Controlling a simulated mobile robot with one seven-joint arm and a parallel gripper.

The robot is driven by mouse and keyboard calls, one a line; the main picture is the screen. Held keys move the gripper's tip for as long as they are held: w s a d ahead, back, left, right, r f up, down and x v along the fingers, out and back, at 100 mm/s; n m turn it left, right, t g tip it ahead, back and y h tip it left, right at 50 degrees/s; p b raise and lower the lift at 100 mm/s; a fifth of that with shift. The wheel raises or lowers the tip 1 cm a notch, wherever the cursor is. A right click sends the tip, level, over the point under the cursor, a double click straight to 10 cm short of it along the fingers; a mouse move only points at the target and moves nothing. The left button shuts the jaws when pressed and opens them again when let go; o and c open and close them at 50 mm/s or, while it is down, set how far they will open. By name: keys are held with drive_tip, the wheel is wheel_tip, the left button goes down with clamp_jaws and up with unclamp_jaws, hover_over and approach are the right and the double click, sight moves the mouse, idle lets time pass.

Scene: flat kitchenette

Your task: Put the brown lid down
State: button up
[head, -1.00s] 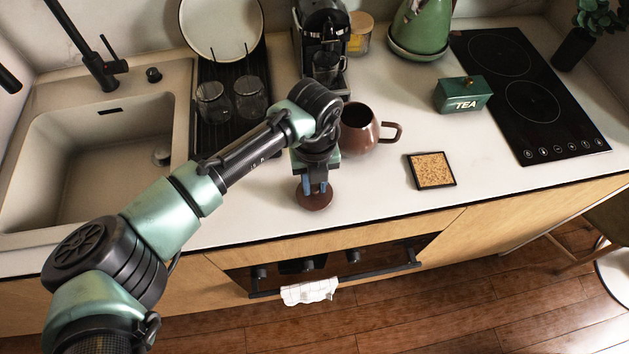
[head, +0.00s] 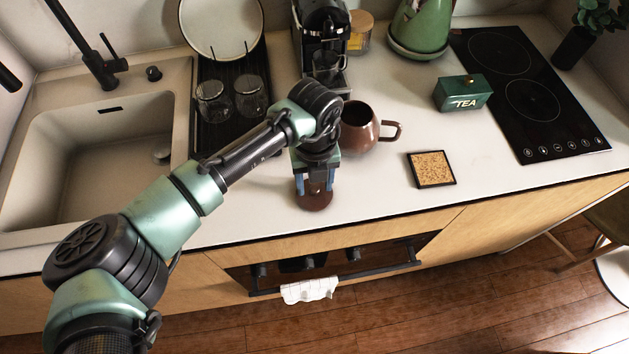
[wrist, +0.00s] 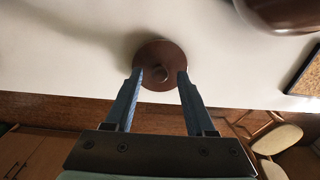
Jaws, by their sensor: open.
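The brown lid (head: 314,200) is a small round disc with a knob. It lies on the white counter close to the front edge, below my gripper (head: 315,190). In the wrist view the lid (wrist: 160,60) sits between and just beyond the tips of my gripper (wrist: 160,78). The fingers are spread wide on either side of the knob and do not touch it. The brown mug (head: 358,128) stands open on the counter behind and to the right of the lid. Its side also shows at the top right of the wrist view (wrist: 285,12).
A cork coaster (head: 432,169) lies to the right, with a green tea box (head: 463,93) and black hob (head: 530,95) beyond. The sink (head: 100,150) and a drying rack with glasses (head: 230,100) are left. The counter's front edge is close to the lid.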

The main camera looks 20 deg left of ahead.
sight(314, 189)
wheel_tip(314, 189, up, 12)
drive_tip(key=b, duration=0.2)
drive_tip(key=w+d+r+n+t+h, duration=0.2)
drive_tip(key=w+d+r+t, duration=0.3)
drive_tip(key=d, duration=0.4)
drive_tip(key=w+d+r+n+t+h, duration=0.1)
drive_tip(key=w+d+r+n+t, duration=0.15)
drive_tip(key=w+d+r, duration=0.5)
drive_tip(key=s+d+r+n+t+h, duration=0.1)
drive_tip(key=d+r+n+t+h, duration=0.2)
drive_tip(key=r, duration=0.5)
drive_tip(key=d+r+n+t+h, duration=0.1)
drive_tip(key=d+r+t, duration=0.2)
drive_tip(key=d+r, duration=0.35)
drive_tip(key=s+a+r+n+t+h, duration=0.1)
drive_tip(key=s+r+n+t, duration=0.15)
drive_tip(key=r, duration=0.35)
drive_tip(key=s+a+r+n+t, duration=0.1)
drive_tip(key=s+r+n+t, duration=0.2)
drive_tip(key=r, duration=0.4)
drive_tip(key=s+a+r+n+t+y, duration=0.8)
drive_tip(key=s+a+n, duration=0.2)
drive_tip(key=n, duration=0.5)
drive_tip(key=shift+s+r, duration=0.35)
drive_tip(key=shift+s, duration=0.3)
